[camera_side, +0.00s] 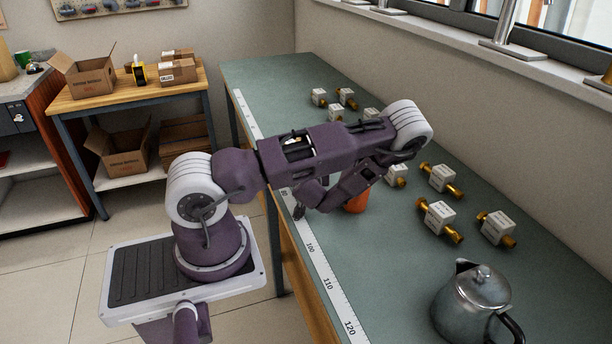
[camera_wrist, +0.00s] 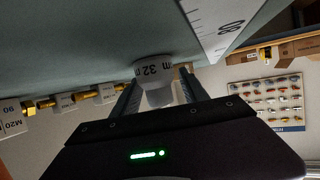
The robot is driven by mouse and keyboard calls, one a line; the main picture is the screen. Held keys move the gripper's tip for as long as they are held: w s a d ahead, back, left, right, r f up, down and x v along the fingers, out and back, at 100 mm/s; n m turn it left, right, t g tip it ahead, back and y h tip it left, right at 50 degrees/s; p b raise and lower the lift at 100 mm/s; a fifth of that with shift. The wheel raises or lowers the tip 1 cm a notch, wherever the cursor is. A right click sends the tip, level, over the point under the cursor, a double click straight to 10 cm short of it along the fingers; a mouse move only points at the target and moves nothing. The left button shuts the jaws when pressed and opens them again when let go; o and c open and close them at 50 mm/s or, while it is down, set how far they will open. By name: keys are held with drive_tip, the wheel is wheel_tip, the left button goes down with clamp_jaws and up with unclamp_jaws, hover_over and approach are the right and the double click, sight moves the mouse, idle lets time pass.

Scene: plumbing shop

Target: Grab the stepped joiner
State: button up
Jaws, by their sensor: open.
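In the wrist view a pale grey-white stepped piece (camera_wrist: 157,73), marked "32" and apparently the stepped joiner, has a wider part and a narrower part. It lies between the two dark fingers of my gripper (camera_wrist: 160,92). The fingers stand apart on either side of it; I cannot tell whether either touches it. In the side view my gripper (camera_side: 299,211) is low by the ruler strip at the table's near edge. The joiner is not clearly visible there, mostly hidden by my arm.
The green table (camera_side: 390,270) carries several brass fittings with white labelled blocks (camera_side: 436,217), a metal kettle (camera_side: 473,302) and an orange object (camera_side: 357,201) partly behind my arm. A ruler strip (camera_side: 312,250) runs along the near edge. Bare table lies between kettle and ruler.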

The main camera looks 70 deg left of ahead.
drive_tip(key=shift+a, duration=0.1)
clamp_jaws()
idle(0.3)
